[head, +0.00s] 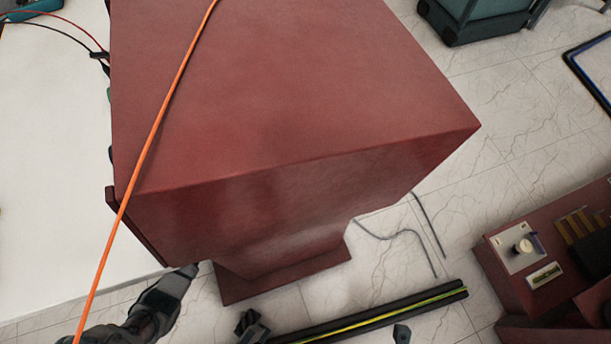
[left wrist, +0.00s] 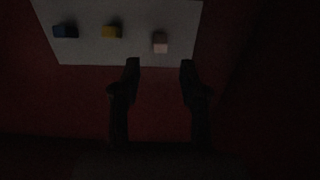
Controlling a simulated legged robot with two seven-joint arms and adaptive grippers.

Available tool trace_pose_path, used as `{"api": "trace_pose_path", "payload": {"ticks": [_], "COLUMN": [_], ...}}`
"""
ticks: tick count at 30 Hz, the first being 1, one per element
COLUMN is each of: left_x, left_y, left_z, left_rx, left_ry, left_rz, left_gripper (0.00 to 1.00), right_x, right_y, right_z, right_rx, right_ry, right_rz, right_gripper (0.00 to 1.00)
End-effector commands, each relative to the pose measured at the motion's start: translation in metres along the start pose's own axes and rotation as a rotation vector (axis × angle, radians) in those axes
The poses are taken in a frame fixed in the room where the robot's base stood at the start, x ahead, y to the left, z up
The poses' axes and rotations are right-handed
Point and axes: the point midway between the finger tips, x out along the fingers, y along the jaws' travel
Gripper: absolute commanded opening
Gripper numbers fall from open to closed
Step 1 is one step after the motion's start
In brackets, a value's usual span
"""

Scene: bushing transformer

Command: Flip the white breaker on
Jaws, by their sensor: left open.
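The white breaker (left wrist: 160,43) looks pale pinkish in the dim left wrist view. It sits on a white panel (left wrist: 85,50), to the right of a yellow breaker (left wrist: 112,31) and a blue one (left wrist: 65,31). My left gripper (left wrist: 160,68) is open and empty. Its two fingers lie just below the white breaker in the picture, one to each side; whether they touch the panel is too dark to tell. In the head view, my left gripper (head: 190,271) reaches the lower edge of the big red box (head: 290,90), which hides the breakers.
An orange cable (head: 150,150) crosses the head view before the red box. A white surface (head: 50,150) lies at left. A red unit (head: 540,262) with small parts stands at right. Black bars with a yellow-green stripe (head: 380,315) and small dark pieces (head: 250,325) lie below.

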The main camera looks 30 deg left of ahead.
Motion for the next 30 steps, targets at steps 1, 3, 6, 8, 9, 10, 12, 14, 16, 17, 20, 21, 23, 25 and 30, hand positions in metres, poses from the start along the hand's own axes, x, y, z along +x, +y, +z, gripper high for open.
{"api": "trace_pose_path", "payload": {"ticks": [1, 3, 6, 8, 9, 10, 12, 14, 16, 17, 20, 21, 23, 25, 30], "left_x": [0.010, 0.023, 0.037, 0.043, 0.046, 0.047, 0.050, 0.051, 0.051, 0.051, 0.051, 0.051, 0.051, 0.051, 0.051], "left_y": [-0.001, -0.001, -0.001, 0.000, 0.000, 0.000, 0.000, 0.000, 0.000, 0.000, 0.000, 0.000, 0.000, 0.000, 0.000], "left_z": [-0.005, -0.005, -0.004, -0.003, -0.002, -0.002, -0.001, 0.000, 0.001, 0.001, 0.001, 0.001, 0.001, 0.001, 0.001], "left_rx": [-0.003, -0.001, -0.002, -0.001, 0.000, 0.000, 0.002, 0.002, 0.002, 0.002, 0.002, 0.002, 0.002, 0.002, 0.002], "left_ry": [0.003, 0.003, 0.002, 0.002, 0.002, 0.002, 0.001, 0.001, 0.000, 0.000, 0.000, 0.000, 0.000, 0.000, 0.001], "left_rz": [-0.001, -0.001, -0.001, 0.000, 0.001, 0.001, 0.000, 0.000, 0.000, 0.000, 0.000, 0.000, 0.000, 0.001, 0.001], "left_gripper": [0.44, 0.44, 0.44, 0.44, 0.44, 0.44, 0.44, 0.44, 0.44, 0.44, 0.44, 0.34, 0.19, 0.01, 0.00], "right_x": [-0.003, -0.002, -0.001, 0.000, 0.001, 0.001, 0.002, 0.002, 0.002, 0.002, 0.002, 0.002, 0.002, 0.002, 0.003], "right_y": [0.000, 0.000, -0.001, -0.001, -0.001, -0.001, -0.001, -0.001, 0.000, 0.000, 0.000, 0.000, 0.000, 0.000, 0.000], "right_z": [0.003, 0.004, 0.004, 0.004, 0.003, 0.003, 0.003, 0.004, 0.007, 0.007, 0.007, 0.007, 0.007, 0.007, 0.006], "right_rx": [0.000, -0.001, -0.002, -0.002, -0.002, -0.003, -0.003, -0.002, -0.002, -0.002, -0.002, -0.002, -0.002, -0.002, -0.002], "right_ry": [0.004, 0.013, 0.025, 0.031, 0.034, 0.036, 0.038, 0.038, 0.035, 0.035, 0.035, 0.035, 0.035, 0.036, 0.037], "right_rz": [-0.001, -0.005, -0.010, -0.012, -0.013, -0.014, -0.015, -0.015, -0.014, -0.014, -0.014, -0.014, -0.014, -0.014, -0.014], "right_gripper": [0.40, 0.40, 0.40, 0.40, 0.40, 0.40, 0.40, 0.40, 0.40, 0.40, 0.40, 0.40, 0.40, 0.40, 0.40]}}
